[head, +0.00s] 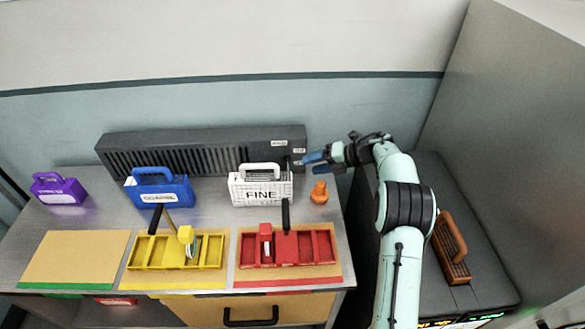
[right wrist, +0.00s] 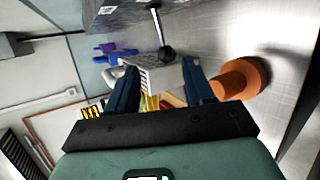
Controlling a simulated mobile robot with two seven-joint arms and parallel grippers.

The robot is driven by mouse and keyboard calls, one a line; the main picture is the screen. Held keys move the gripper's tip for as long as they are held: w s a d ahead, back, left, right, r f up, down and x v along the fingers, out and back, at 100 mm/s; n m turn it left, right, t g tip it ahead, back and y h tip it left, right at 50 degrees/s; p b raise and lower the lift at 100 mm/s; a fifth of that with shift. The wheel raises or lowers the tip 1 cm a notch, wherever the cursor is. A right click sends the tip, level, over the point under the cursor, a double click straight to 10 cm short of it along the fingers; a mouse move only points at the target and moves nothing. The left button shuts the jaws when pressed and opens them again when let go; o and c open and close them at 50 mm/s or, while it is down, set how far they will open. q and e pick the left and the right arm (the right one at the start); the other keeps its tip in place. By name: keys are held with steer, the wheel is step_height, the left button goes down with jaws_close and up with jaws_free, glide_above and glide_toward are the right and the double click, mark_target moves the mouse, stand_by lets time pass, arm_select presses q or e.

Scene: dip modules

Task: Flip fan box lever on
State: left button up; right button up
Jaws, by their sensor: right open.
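The fan box (head: 200,150), long, dark grey and slatted, stands along the back of the metal table. Small white labels sit at its right end. The lever (right wrist: 160,30), a thin metal rod with a black knob, shows in the right wrist view; in the head view it is too small to read its position. My right gripper (head: 311,160) is at the fan box's right end, fingers pointing left. In the right wrist view its two blue fingers (right wrist: 163,80) are open and empty, with the knob ahead between their tips, apparently not touching. My left gripper is out of view.
An orange flask-like object (head: 319,193) stands just below my right gripper. A white FINE box (head: 261,190), a blue box (head: 160,190) and a purple box (head: 59,190) stand on the table. Red (head: 318,245) and yellow (head: 142,252) trays lie in front.

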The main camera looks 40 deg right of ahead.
steer(key=x, duration=0.9)
steer(key=shift+p, duration=0.35)
